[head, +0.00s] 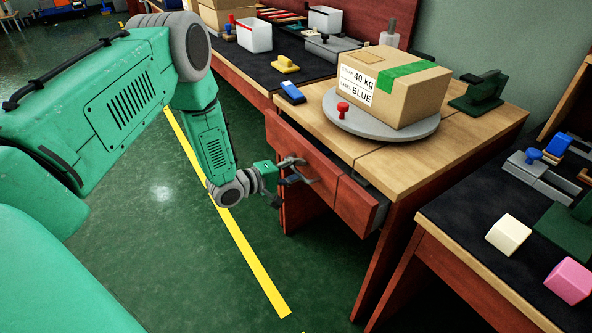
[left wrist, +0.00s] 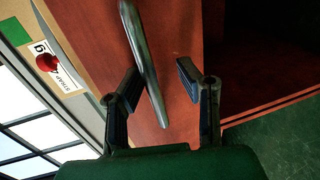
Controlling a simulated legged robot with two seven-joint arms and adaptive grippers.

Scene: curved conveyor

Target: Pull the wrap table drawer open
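The wrap table (head: 440,165) has a wooden top and a red drawer (head: 352,203) in its front. The drawer stands out a little from the table, with a dark gap behind its front. Its grey bar handle (left wrist: 146,62) crosses the left wrist view. My left gripper (head: 294,174) is at the drawer front. In the left wrist view its fingers (left wrist: 158,84) are apart, with the handle between them, closer to the left finger. I cannot tell whether that finger touches it. My right gripper is not in view.
A carton (head: 408,88) sits on a round grey turntable (head: 338,122) with a red knob on the wrap table. A dark-topped bench (head: 455,205) with several blocks stands at the right. Green floor with a yellow line (head: 238,240) is clear before the drawer.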

